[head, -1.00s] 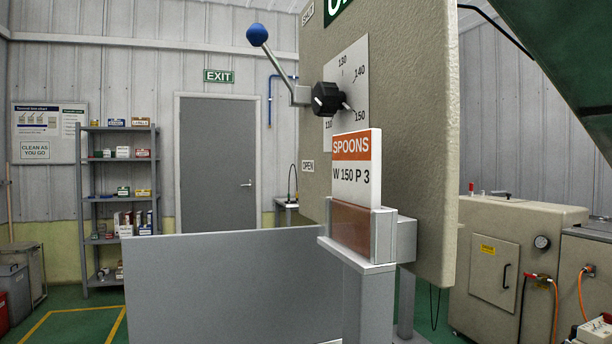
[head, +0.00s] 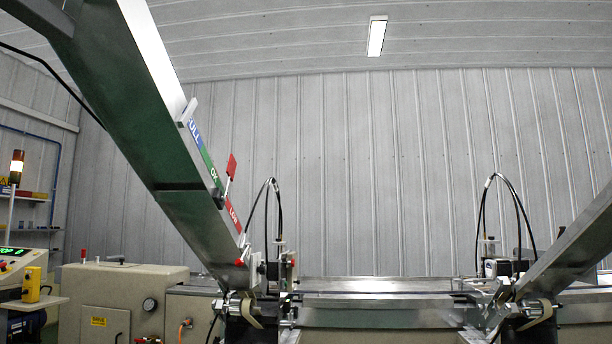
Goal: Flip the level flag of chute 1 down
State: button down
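A small red flag (head: 231,166) stands up on a thin stem at the edge of the left sloping chute (head: 150,110). Its stem rises from a dark round pivot (head: 218,198) on the chute's side. Beside it runs a level scale (head: 209,163) with blue FULL at the top, green OK in the middle and red LOW at the bottom. A second sloping chute (head: 575,245) enters at the right edge, and I see no flag on its visible part. No chute number is readable. My gripper is not in view.
Below the chutes runs a metal machine bed (head: 380,290) with brackets and looped black cables (head: 268,200). A beige cabinet (head: 115,285) stands at the left, with a yellow box (head: 32,284) near the left edge. The space between the chutes above the bed looks clear.

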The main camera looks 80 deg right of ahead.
aim_at(231, 171)
jog(key=k+j+z, duration=0.1)
jog(key=z, duration=1.6)
jog(key=u, duration=1.1)
jog(key=l+u, duration=0.15)
jog(key=u, duration=0.95)
jog(key=l+u, duration=0.15)
jog(key=u, duration=0.4)
jog(key=l+u, duration=0.1)
jog(key=u, duration=1)
jog(key=l+u, duration=0.1)
jog(key=u, duration=0.45)
jog(key=k+l+u, duration=0.25)
jog(key=k, duration=0.2)
jog(key=k+z, duration=0.1)
jog(key=z, duration=0.35)
jog(key=k+z, duration=0.15)
jog(key=z, duration=0.35)
jog(key=k+z, duration=0.15)
jog(key=z, duration=0.3)
jog(key=k+z, duration=0.2)
jog(key=z, duration=1.35)
jog(key=j, duration=0.05)
